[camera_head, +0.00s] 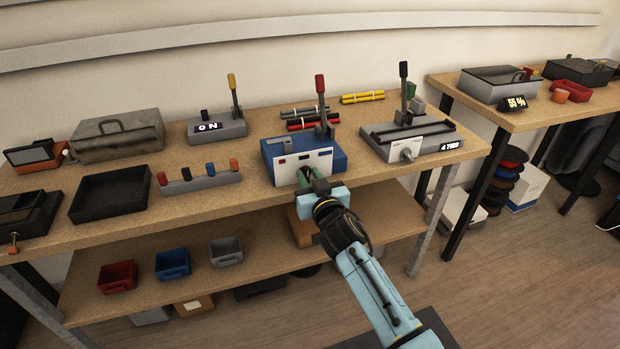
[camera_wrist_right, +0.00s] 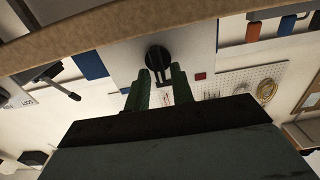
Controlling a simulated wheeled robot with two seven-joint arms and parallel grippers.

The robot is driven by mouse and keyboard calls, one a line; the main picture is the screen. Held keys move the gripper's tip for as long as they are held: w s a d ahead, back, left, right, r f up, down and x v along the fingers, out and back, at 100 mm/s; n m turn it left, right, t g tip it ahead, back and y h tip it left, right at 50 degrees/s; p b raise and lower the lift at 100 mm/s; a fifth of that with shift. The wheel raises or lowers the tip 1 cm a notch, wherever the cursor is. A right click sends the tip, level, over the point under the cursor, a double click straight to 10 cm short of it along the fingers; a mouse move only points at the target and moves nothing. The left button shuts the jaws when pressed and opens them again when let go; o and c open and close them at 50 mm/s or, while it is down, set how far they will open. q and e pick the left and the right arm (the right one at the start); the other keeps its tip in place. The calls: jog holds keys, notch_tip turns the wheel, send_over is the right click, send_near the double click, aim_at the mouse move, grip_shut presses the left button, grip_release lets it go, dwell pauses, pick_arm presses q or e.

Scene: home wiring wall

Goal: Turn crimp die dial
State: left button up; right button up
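The crimp machine is a blue box (camera_head: 338,160) with a white front panel (camera_head: 318,160) and a red-tipped lever (camera_head: 320,88) on top. In the right wrist view, its black round dial (camera_wrist_right: 158,56) with a pointed tab sits on the pale panel. In the head view my gripper hides the dial. My right gripper (camera_head: 312,176) is in front of the panel. In the right wrist view its green fingers (camera_wrist_right: 159,82) are apart, one on each side of the dial's tab, with a gap visible; contact cannot be told. My left gripper is not in view.
A grey machine with a black lever and knob (camera_head: 409,154) stands to the right. A grey rack (camera_head: 200,184) with coloured handles and a black tray (camera_head: 110,194) are to the left. Bins (camera_head: 172,264) stand on the lower shelf.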

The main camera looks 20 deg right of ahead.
grip_shut()
